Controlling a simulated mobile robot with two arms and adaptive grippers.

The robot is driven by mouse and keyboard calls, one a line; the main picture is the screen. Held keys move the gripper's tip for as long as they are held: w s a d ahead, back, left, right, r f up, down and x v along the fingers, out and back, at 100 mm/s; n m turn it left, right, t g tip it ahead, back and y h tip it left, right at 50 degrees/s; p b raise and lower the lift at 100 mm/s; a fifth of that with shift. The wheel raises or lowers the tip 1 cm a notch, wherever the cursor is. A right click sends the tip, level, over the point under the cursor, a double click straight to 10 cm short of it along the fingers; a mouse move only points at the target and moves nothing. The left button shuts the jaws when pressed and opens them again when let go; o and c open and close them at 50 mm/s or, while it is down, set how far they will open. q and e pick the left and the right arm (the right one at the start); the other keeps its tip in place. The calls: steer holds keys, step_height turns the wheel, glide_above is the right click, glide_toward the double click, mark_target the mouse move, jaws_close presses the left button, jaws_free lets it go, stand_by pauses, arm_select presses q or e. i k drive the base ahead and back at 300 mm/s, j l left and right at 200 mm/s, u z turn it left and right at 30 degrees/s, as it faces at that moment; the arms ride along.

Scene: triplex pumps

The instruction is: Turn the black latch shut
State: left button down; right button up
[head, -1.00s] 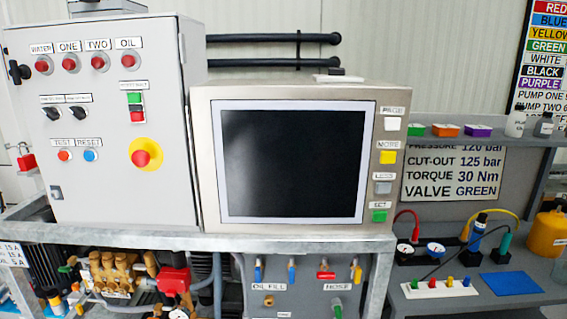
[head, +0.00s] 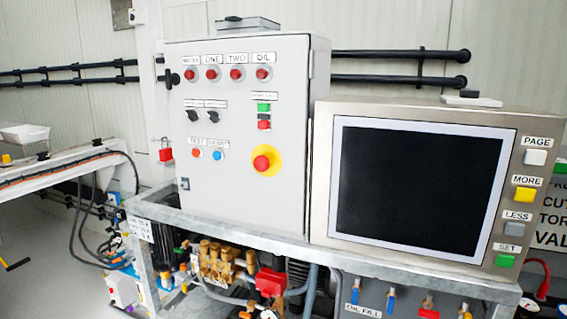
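The black latch (head: 170,77) is at the upper left edge of the grey control cabinet (head: 290,200), left of the top row of red lamps. It is small here, and I cannot tell clearly whether it is turned open or shut. The cabinet door looks flush with the box. A red padlock (head: 166,152) hangs at the cabinet's left side, below the latch. Neither of my grippers is in view.
The cabinet stands on a metal frame (head: 215,224) beside a large dark screen (head: 410,190). A red emergency stop button (head: 262,163) sits on the door. Pump parts (head: 215,262) fill the space below. Open floor (head: 40,250) shows at the left.

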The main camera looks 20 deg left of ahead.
mark_target(168, 76)
steer(key=j+u, duration=0.5)
steer(key=i+j+u, duration=0.1)
steer(key=j+u, duration=0.4)
steer(key=l, duration=0.1)
